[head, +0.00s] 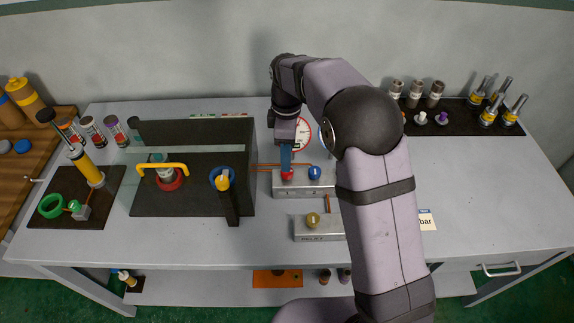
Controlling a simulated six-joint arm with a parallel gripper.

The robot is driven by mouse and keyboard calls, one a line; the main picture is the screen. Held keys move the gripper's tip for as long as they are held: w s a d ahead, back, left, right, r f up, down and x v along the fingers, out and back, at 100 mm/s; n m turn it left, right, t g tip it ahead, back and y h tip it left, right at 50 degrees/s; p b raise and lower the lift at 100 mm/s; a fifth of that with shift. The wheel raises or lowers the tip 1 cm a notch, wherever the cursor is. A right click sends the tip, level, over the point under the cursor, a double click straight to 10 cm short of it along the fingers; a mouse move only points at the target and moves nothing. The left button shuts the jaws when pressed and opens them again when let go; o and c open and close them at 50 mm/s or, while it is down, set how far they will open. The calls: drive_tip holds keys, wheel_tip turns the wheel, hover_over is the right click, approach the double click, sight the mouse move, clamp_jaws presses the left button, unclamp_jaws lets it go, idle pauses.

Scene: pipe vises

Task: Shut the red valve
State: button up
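The red valve (288,175) is a small round red knob on top of a grey metal block (303,189) near the middle of the bench. My gripper (286,168) points down right over the red knob, its blue fingers at or just above it. I cannot tell whether they touch it, or whether they are open or shut. The fingers and my arm hide part of the knob's back and the block's right end.
A blue knob (315,172) sits close to the right on the same block. A yellow knob (313,219) is on a block in front. A gauge (302,133) stands behind, partly hidden. A black fixture (192,211) stands left. Bench space at right is mostly clear.

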drive_tip(key=shift+f+p, duration=0.9)
drive_tip(key=shift+f, duration=2.1)
drive_tip(key=c, duration=1.1)
